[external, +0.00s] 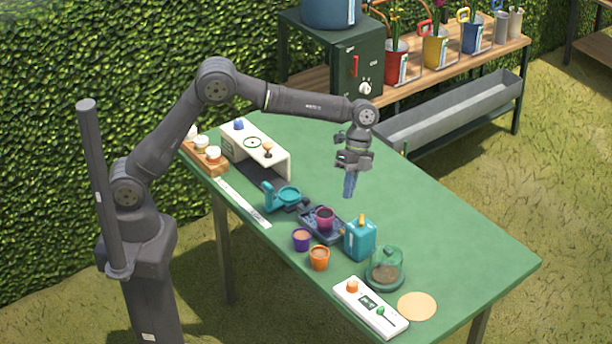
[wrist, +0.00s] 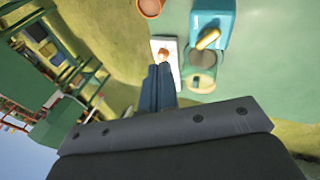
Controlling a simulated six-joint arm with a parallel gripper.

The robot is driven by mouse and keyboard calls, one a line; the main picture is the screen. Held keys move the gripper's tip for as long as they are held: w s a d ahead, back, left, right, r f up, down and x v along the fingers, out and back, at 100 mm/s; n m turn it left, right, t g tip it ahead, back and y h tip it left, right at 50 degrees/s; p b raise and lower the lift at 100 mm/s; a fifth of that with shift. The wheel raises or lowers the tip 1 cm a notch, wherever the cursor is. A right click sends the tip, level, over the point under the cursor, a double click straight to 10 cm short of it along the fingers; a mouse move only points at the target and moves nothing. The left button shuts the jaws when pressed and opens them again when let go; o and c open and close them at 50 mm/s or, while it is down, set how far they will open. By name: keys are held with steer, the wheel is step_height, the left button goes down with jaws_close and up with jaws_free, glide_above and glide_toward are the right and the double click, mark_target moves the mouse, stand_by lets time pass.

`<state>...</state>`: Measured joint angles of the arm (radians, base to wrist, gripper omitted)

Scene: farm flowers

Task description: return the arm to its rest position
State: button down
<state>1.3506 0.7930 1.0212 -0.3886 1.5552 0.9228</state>
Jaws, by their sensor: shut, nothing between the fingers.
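My arm reaches out over the green table (external: 440,225) from its base at the left. My gripper (external: 349,192) points straight down and hangs above the table, behind the teal canister (external: 360,239) and apart from everything. Its blue-grey fingers are together with nothing between them. In the wrist view the fingers (wrist: 158,72) also show closed, seen against the table and the white control box (wrist: 165,48).
Near the gripper stand a dark tray with a magenta pot (external: 324,218), purple (external: 301,239) and orange (external: 319,258) pots, and a glass dome (external: 386,268). A white box (external: 270,150) stands at the back left. The table's right side is clear.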

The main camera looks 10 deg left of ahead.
mark_target(362, 219)
steer(key=d+r+m+t+h, duration=0.1)
steer(key=d+r+t, duration=0.2)
steer(key=r, duration=0.5)
steer(key=shift+w+d+r+m+t, duration=0.2)
steer(key=shift+d+r+m+t, duration=0.15)
steer(key=shift+t, duration=0.55)
steer(key=c, duration=2.2)
jaws_free()
steer(key=shift+a, duration=0.1)
steer(key=c, duration=0.8)
jaws_free()
step_height(362, 219, down, 18)
steer(key=n, duration=0.9)
steer(key=shift+w+n, duration=0.1)
steer(key=shift+n, duration=0.25)
steer(key=c, duration=1)
